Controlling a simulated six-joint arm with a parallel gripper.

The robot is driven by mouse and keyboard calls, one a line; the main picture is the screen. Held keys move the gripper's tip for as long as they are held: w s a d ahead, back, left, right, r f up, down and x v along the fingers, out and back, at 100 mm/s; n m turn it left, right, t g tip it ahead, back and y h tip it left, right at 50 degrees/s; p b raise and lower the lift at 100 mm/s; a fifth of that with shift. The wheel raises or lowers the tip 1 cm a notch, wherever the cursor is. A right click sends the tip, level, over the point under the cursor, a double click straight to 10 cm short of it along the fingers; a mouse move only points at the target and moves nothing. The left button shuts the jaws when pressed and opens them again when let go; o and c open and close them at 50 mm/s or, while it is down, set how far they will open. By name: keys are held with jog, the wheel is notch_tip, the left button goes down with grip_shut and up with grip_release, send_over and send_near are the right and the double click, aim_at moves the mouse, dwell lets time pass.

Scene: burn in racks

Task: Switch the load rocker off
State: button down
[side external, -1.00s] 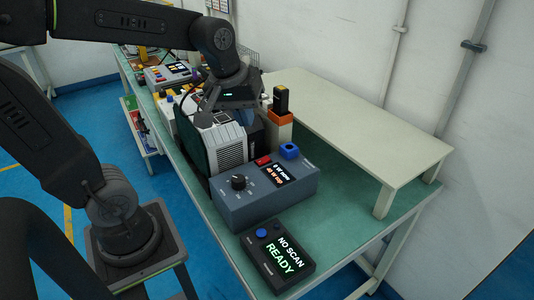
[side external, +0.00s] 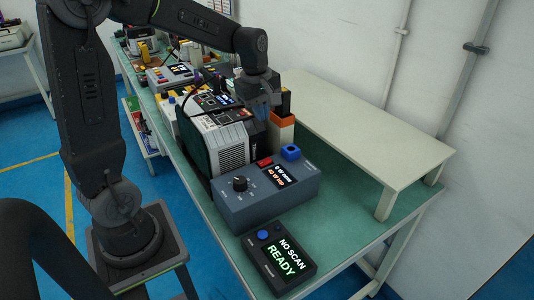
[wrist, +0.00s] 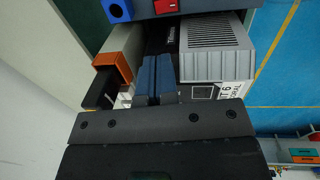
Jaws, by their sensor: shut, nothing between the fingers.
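A red rocker switch (side external: 264,161) sits on top of a blue-grey box (side external: 240,208), beside the box's lit display. The rocker also shows at the top edge of the wrist view (wrist: 166,5); its on or off position is too small to tell. My gripper (side external: 267,112) points down behind the box, above the gap between the white ribbed unit and the orange holder. In the wrist view its blue-grey fingers (wrist: 155,66) are together with nothing between them. They are apart from the rocker.
A white ribbed unit (side external: 233,158) stands left of my gripper, and an orange-topped holder (side external: 283,119) stands right. The box carries a black knob (side external: 240,184) and a blue socket (side external: 291,152). A scanner panel reading READY (side external: 280,262) lies in front. A raised pale shelf (side external: 360,140) is clear.

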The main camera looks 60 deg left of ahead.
aim_at(264, 162)
jog(key=f, duration=0.4)
jog(key=w+f, duration=0.1)
jog(key=f, duration=0.8)
jog(key=shift+w+f, duration=0.35)
jog(key=shift+f, duration=0.05)
jog(key=shift+f, duration=0.25)
jog(key=shift+s, duration=0.85)
jog(key=shift+r, duration=0.1)
jog(key=shift+w+r, duration=0.1)
jog(key=shift+r, duration=0.05)
